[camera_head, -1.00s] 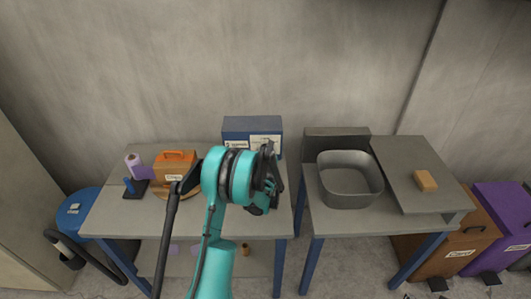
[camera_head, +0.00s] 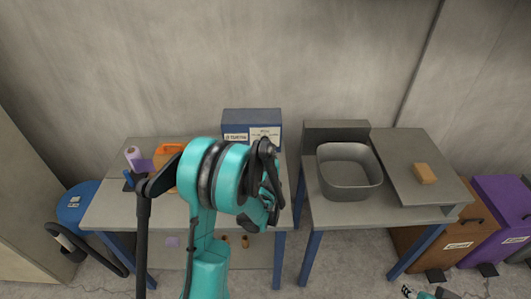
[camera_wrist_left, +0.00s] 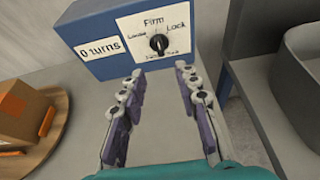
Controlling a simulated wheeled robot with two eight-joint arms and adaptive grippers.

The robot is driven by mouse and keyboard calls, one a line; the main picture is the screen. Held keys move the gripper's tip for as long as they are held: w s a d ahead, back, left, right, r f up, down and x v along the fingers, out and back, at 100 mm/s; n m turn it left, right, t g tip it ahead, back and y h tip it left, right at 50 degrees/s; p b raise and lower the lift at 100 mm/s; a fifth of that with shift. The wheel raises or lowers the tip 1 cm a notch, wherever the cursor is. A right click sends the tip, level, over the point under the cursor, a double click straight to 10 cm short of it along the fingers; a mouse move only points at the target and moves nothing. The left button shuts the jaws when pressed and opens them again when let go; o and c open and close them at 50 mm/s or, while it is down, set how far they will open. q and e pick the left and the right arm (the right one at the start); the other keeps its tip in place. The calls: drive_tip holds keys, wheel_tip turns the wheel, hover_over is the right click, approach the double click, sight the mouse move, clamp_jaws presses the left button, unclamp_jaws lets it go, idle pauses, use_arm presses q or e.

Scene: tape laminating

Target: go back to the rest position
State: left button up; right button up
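My left gripper (camera_wrist_left: 161,78) is open and empty in the left wrist view, its two purple-padded fingers spread before a blue box with a dial. In the head view my teal left arm rises over the left table, and the gripper itself is partly hidden behind the wrist. A small part of what looks like my right gripper (camera_head: 418,292) shows at the bottom edge of the head view, too cut off to read.
The blue dial box (camera_head: 252,128) stands at the left table's back; the wrist view shows its "0 turns" label (camera_wrist_left: 97,48). An orange-topped carton (camera_wrist_left: 22,112) sits on a round wooden board. A grey basin (camera_head: 348,172) and a sponge-like block (camera_head: 425,174) are on the right table.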

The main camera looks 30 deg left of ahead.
idle(0.4)
use_arm(q)
drive_tip(key=d+r+m+t, duration=0.4)
drive_tip(key=r+m, duration=0.3)
drive_tip(key=r, duration=0.5)
drive_tip(key=s+d+r+m+t+h, duration=0.1)
drive_tip(key=s+d+r+m+h, duration=0.1)
drive_tip(key=d+r+m+h, duration=0.4)
drive_tip(key=s+d+r+m+t+h, duration=0.15)
drive_tip(key=d+r+m, duration=0.25)
drive_tip(key=d+m, duration=0.45)
drive_tip(key=s+d+f+m+g+h, duration=0.2)
drive_tip(key=s+d+f+m+g, duration=0.15)
drive_tip(key=s+m, duration=0.3)
drive_tip(key=s+d+f+m+g+h, duration=0.2)
drive_tip(key=s+d+f+m, duration=0.1)
drive_tip(key=s+d+m, duration=0.3)
drive_tip(key=s+a+f+m+g+y, duration=0.2)
drive_tip(key=s+a+f+m, duration=0.1)
drive_tip(key=s, duration=0.3)
drive_tip(key=s+a+f+m+g+y, duration=0.2)
drive_tip(key=s+a+f+m+g, duration=0.1)
drive_tip(key=s+a+f+m, duration=0.1)
drive_tip(key=s+f+m, duration=0.1)
drive_tip(key=s, duration=0.1)
drive_tip(key=shift+s+f, duration=0.25)
drive_tip(key=shift+s, duration=0.05)
